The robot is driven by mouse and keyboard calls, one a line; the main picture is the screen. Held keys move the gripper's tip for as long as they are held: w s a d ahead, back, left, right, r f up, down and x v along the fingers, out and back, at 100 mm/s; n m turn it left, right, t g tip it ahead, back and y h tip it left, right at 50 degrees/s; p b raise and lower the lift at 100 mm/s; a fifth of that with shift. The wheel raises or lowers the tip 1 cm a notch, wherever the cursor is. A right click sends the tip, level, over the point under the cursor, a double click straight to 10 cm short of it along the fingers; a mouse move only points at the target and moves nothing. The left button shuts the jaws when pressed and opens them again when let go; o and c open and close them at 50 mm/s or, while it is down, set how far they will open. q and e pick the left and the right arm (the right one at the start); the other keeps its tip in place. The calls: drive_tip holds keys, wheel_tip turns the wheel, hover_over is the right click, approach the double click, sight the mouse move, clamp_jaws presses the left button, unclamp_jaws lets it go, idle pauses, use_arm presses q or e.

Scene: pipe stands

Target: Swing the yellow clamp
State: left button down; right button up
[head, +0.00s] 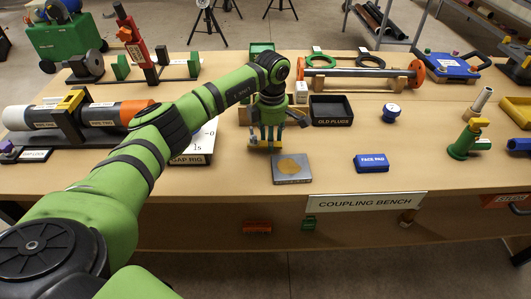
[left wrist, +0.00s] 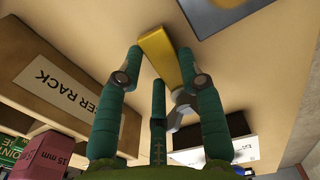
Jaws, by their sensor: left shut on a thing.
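A yellow clamp (head: 70,103) sits over the pipe (head: 95,114) in a dark stand at the left of the bench, well apart from my left gripper. My left gripper (head: 267,143) is at mid-bench, pointing down behind the grey plate. Its green fingers (left wrist: 160,88) are shut on a yellow-handled tool (left wrist: 160,57) with a grey forked end (left wrist: 183,105). The fingers hide part of this tool, and I cannot tell whether it touches the bench. My right gripper is out of view.
A grey plate with a tan disc (head: 292,168) and a blue pad (head: 371,163) lie in front. A labelled rack (left wrist: 65,85) is close beside my fingers. An OLD PLUGS tray (head: 331,110) stands behind right.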

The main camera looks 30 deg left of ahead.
use_arm(q)
drive_tip(key=shift+w+a+n, duration=0.1)
drive_tip(key=shift+a+n, duration=0.05)
drive_tip(key=shift+n, duration=0.45)
drive_tip(key=shift+w+a+n, duration=0.15)
drive_tip(key=shift+n, duration=0.15)
drive_tip(key=shift+w+a+n, duration=0.2)
drive_tip(key=shift+n, duration=0.35)
drive_tip(key=shift+w+a+n, duration=0.15)
drive_tip(key=shift+n, duration=0.4)
drive_tip(key=shift+w+a+n, duration=0.15)
drive_tip(key=shift+a+n, duration=0.1)
drive_tip(key=shift+n, duration=0.45)
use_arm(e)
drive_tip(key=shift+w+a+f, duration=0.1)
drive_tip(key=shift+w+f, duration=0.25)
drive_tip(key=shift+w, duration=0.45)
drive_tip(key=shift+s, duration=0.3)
use_arm(q)
drive_tip(key=c, duration=0.8)
unclamp_jaws()
